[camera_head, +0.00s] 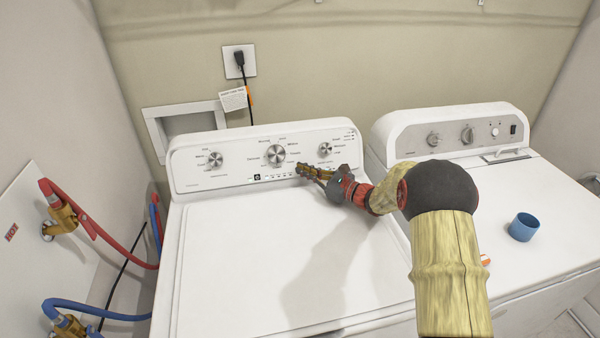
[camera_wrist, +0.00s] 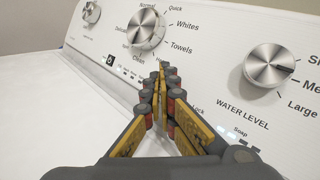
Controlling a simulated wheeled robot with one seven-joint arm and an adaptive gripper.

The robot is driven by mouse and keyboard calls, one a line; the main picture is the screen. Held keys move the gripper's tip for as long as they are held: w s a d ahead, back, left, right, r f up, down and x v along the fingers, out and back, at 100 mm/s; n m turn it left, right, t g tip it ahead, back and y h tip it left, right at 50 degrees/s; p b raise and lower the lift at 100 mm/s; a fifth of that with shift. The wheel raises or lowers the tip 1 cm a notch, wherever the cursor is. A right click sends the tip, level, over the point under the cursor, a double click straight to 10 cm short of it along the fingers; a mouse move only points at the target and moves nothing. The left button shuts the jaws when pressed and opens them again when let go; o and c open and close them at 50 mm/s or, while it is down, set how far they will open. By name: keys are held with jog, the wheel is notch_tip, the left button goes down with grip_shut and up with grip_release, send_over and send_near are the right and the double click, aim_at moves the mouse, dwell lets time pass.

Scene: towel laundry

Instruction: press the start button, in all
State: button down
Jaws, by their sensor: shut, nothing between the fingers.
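The white washer's control panel (camera_head: 225,172) carries a small black square button (camera_head: 257,177) with a white symbol, left of a row of small lights. It also shows in the wrist view (camera_wrist: 109,60), left of my fingers. No readable start label shows. My gripper (camera_head: 300,169) is shut and empty, its fingertips close to the panel below and right of the middle knob (camera_head: 275,154). In the wrist view my gripper (camera_wrist: 160,72) points toward the panel and hides part of the light row. I cannot tell whether the tips touch the panel.
More knobs stand on the panel at left (camera_head: 215,159) and right (camera_head: 325,149). The washer lid (camera_head: 240,240) is shut and clear. The dryer (camera_head: 545,190) at right bears a blue cup (camera_head: 523,227). Red and blue hoses (camera_head: 95,230) run at left.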

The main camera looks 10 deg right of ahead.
jog(key=shift+s, duration=0.15)
jog(key=shift+s+r+p, duration=0.3)
jog(key=shift+s, duration=0.25)
dwell(0.3)
jog(key=shift+s+r+p, duration=0.3)
jog(key=shift+s+r, duration=0.1)
jog(key=shift+s, duration=0.35)
jog(key=shift+s+r+p, duration=0.35)
jog(key=shift+s, duration=0.4)
jog(key=shift+s+r+p, duration=0.3)
jog(key=shift+s+r, duration=0.1)
jog(key=shift+s, duration=0.35)
